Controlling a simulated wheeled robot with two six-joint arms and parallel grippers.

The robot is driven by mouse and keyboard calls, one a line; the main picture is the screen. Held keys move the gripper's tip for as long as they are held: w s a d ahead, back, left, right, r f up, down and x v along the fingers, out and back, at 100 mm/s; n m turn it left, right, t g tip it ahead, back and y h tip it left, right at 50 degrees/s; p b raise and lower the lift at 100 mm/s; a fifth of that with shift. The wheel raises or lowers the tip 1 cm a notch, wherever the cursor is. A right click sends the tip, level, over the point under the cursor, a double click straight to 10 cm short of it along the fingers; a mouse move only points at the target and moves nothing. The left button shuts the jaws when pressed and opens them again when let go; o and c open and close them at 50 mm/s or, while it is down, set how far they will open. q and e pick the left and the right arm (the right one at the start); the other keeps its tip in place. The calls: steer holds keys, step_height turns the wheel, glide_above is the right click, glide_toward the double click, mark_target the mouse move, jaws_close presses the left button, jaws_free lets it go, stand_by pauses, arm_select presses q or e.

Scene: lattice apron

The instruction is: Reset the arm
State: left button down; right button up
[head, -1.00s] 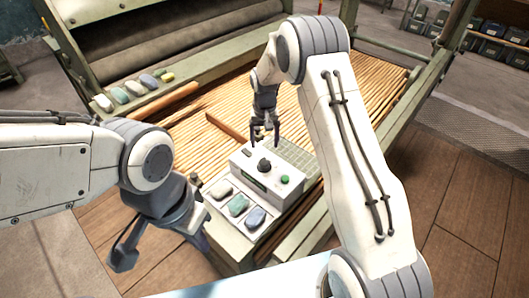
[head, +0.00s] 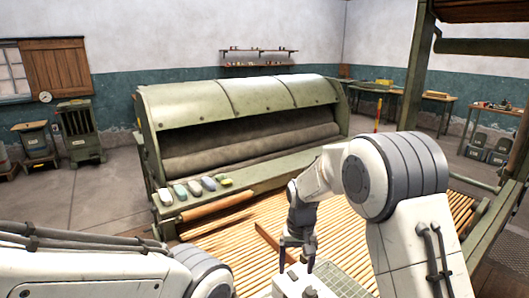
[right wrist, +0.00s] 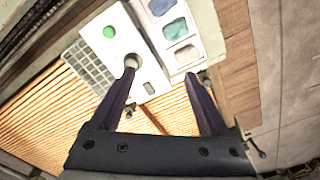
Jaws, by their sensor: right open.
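My right gripper (head: 297,262) points down, its fingers apart, over the white control box (head: 292,288) at the bottom of the head view. In the right wrist view the open fingers (right wrist: 160,70) reach toward the white box (right wrist: 120,48), which has a green button (right wrist: 110,32) and a round knob (right wrist: 132,61). The left fingertip overlaps the knob in the picture; I cannot tell whether it touches. Nothing is seen between the fingers in grip. My left arm (head: 90,268) comes in at the lower left; its gripper is out of frame.
A tray of coloured stones (right wrist: 148,30) lies beside the box. The slatted bed (head: 225,245) spreads under my right arm. A green machine (head: 240,100) with rollers stands behind, with several stones (head: 194,187) on its ledge. Open floor (head: 105,195) lies to the left.

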steer(key=s+a+r+n, duration=0.2)
steer(key=s+a+r, duration=0.15)
steer(key=s, duration=0.45)
steer(key=s+a+r+n, duration=0.2)
steer(key=s+a+r, duration=0.15)
steer(key=s, duration=0.45)
steer(key=s+d+r+n, duration=0.1)
steer(key=s+d+n, duration=0.1)
steer(key=s, duration=1.2)
steer(key=shift+d+n+y, duration=0.25)
steer(key=shift+n+y, duration=0.15)
steer(key=shift+n, duration=0.4)
steer(key=shift+c, duration=0.3)
jaws_close()
